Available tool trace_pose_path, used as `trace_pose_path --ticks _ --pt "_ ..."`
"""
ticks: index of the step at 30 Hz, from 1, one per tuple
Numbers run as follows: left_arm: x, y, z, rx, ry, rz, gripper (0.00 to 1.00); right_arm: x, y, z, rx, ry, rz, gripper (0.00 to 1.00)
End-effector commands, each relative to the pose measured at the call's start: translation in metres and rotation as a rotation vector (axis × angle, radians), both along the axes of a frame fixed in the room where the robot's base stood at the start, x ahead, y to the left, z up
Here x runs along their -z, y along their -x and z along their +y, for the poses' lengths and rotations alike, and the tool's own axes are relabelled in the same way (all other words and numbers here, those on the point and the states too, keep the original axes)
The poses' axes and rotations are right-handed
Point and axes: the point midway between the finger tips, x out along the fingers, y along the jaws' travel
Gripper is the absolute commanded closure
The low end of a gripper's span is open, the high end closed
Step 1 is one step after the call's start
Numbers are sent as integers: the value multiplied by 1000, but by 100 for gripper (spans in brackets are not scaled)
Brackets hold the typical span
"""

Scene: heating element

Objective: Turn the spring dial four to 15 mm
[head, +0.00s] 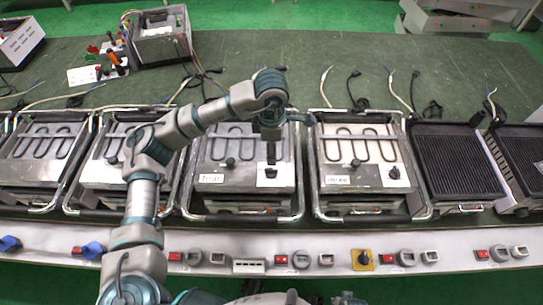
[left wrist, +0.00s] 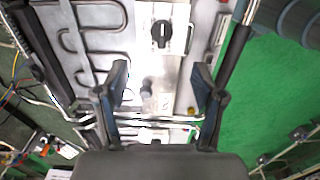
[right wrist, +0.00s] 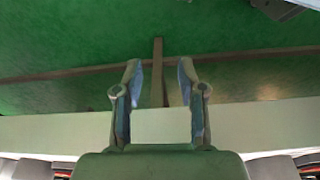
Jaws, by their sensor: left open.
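The heating unit labelled "four" (head: 210,178) stands in the middle of the row. A dark knob sits on its white scale plate (head: 268,181) at the front right; the gripper partly hides it in the head view. My left gripper (head: 271,158) hangs above that plate, pointing down. In the left wrist view my left gripper (left wrist: 160,78) is open with nothing held between its fingers. A black dial (left wrist: 161,34) on a pale plate shows beyond the fingertips, apart from them. The scale marks are too small to read. My right gripper (right wrist: 160,72) is open and empty, away from the units.
Another black knob (head: 230,162) stands on unit four's panel. The unit labelled "three" (head: 338,180) is to the right, with black grill plates (head: 458,160) beyond. A white strip with red switches (head: 281,259) runs along the front. Cables and a metal box (head: 163,40) lie behind.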

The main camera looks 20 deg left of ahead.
Motion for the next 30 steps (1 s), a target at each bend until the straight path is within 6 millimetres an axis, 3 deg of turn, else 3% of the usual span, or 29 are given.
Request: trace_pose_path --ticks 11,15,20,26,30 --pt "-10 0 0 1 -1 1 31 0 0 0 0 0 1 60" --pt "-14 1 0 1 0 0 60 2 0 0 -1 0 1 60" --pt "-36 1 -1 1 1 -10 60 23 9 -1 -5 3 12 60" --pt "-62 0 -1 0 4 -12 60 65 58 -10 -16 9 40 60" --pt "-69 0 -1 -1 2 -3 60 81 111 -20 -25 14 66 60"
